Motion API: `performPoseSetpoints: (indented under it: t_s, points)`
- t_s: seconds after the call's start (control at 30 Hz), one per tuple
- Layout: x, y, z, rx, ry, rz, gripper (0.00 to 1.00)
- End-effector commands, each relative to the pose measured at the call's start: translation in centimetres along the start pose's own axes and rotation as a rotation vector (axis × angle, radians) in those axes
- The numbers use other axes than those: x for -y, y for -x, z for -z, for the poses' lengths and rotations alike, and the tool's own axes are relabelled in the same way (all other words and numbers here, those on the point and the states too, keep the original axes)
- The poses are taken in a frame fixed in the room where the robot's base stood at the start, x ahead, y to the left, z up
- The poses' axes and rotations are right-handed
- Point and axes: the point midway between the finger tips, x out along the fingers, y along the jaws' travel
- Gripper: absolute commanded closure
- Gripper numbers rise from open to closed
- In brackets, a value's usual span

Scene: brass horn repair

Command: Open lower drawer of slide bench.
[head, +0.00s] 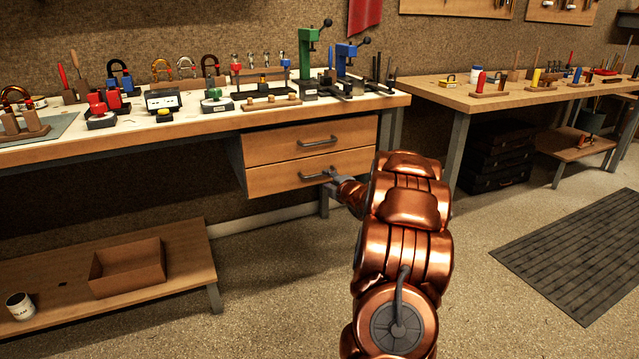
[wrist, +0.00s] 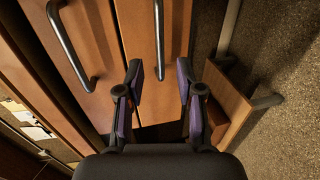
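The slide bench (head: 225,122) has two wooden drawers under its right end. The upper drawer (head: 270,146) is shut. The lower drawer (head: 272,181) looks about flush with it, with a grey bar handle (head: 312,177). My gripper (head: 332,175) is at the right end of this handle, partly hidden by my copper arm. In the wrist view my gripper (wrist: 160,75) is open, with purple-padded fingers apart. The lower handle (wrist: 160,40) runs into the space between the fingertips, with gaps on both sides. The upper handle (wrist: 72,45) is to the left.
Tools and fixtures crowd the benchtop, including a green press (head: 309,60). A low shelf (head: 190,255) at left holds an open wooden box (head: 128,268) and a white mug (head: 20,306). A second bench (head: 455,95) stands at right. Floor before the drawers is clear.

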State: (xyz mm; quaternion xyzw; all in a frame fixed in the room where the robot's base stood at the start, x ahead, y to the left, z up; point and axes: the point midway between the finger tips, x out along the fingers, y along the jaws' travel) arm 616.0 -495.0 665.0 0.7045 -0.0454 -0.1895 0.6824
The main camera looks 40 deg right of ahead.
Motion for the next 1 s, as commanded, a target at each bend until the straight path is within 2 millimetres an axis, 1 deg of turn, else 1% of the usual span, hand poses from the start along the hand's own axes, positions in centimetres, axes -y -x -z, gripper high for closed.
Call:
performPoseSetpoints:
  t_s: [0.17, 0.4, 0.6, 0.8, 1.0]
  points:
    - [0.0, -1.4, 0.2, -0.004, 0.002, -0.002, 0.64]
    - [0.2, -4.4, 0.1, -0.002, 0.0, 0.003, 0.64]
    - [0.0, -6.3, 0.1, -0.002, 0.002, -0.001, 0.64]
    - [0.2, -7.4, 0.1, -0.001, -0.001, 0.002, 0.64]
    - [0.1, -7.6, 0.1, 0.0, -0.001, 0.002, 0.64]
